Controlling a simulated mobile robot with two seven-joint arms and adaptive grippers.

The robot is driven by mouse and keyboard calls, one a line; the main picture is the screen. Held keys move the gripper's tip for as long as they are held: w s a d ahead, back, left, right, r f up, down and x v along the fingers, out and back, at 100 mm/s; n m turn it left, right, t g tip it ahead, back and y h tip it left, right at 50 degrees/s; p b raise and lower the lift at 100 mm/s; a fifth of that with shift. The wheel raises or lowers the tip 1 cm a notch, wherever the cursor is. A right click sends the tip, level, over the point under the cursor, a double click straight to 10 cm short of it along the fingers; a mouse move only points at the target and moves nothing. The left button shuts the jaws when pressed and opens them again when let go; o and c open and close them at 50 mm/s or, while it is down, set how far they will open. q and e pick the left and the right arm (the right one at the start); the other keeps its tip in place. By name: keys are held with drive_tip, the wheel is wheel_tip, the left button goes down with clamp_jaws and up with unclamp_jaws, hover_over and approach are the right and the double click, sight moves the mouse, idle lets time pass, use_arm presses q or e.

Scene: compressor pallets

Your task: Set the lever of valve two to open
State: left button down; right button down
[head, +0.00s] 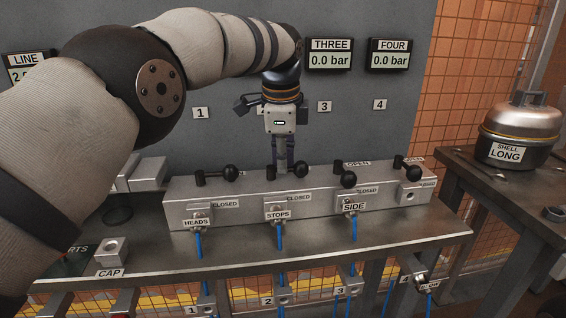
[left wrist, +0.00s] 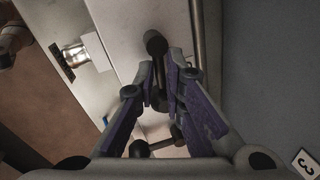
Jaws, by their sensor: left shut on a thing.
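The lever of valve two (head: 301,170) has a black ball knob and sits on top of the long metal valve block (head: 180,196). In the head view it points right along the block, level with the lever of valve one. My left gripper (head: 283,168) reaches down on it from above. In the left wrist view, the purple-padded fingers (left wrist: 163,85) are shut on the dark lever, and a black end (left wrist: 155,42) shows beyond the tips. Its CLOSED label (head: 298,197) shows at the front; its OPEN label is hidden behind the gripper. My right gripper is not in view.
Neighbouring levers one (head: 231,174), three (head: 348,180) and four (head: 415,172) stand close by on the same block. Blue hoses hang from blocks tagged HEADS (head: 197,223), STOPS and SIDE. A grey panel stands behind; my arm hides gauge two.

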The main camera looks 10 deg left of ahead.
use_arm(q)
drive_tip(key=shift+a+f+n+g+b, duration=0.1)
drive_tip(key=shift+f+n+g+b, duration=0.3)
drive_tip(key=shift+n, duration=0.7)
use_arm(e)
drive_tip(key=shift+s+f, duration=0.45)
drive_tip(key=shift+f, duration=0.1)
use_arm(q)
drive_tip(key=c, duration=1.7)
unclamp_jaws()
drive_tip(key=shift+r, duration=0.2)
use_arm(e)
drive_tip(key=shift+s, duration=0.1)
use_arm(q)
drive_tip(key=shift+r, duration=0.1)
